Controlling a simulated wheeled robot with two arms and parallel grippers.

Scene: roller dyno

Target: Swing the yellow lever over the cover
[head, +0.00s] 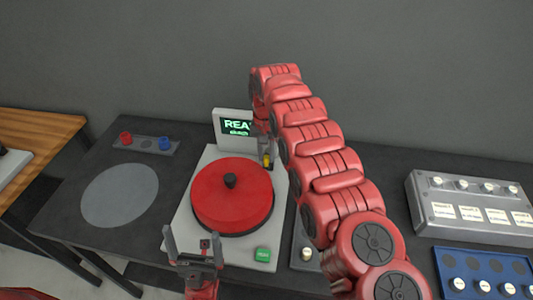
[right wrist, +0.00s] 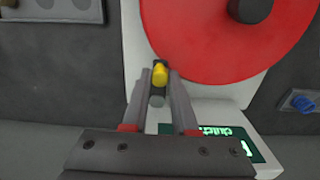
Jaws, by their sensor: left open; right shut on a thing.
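The round red cover (head: 232,196) with a black knob lies on the pale machine base (head: 186,235); it also shows in the right wrist view (right wrist: 205,45). The yellow lever (head: 265,160) stands at the cover's back right edge, and its yellow tip shows in the right wrist view (right wrist: 160,75). My right gripper (right wrist: 163,85) is shut on the lever, with a finger on each side of it, beside the cover's rim. In the head view my right arm partly hides that spot. My left gripper (head: 194,250) is open and empty at the machine's front edge.
A lit green screen (head: 236,127) stands behind the cover. A green button (head: 263,254) is at the base's front right. A grey disc (head: 120,195) lies left. A grey box with knobs (head: 470,208) and a blue tray (head: 485,272) are at right.

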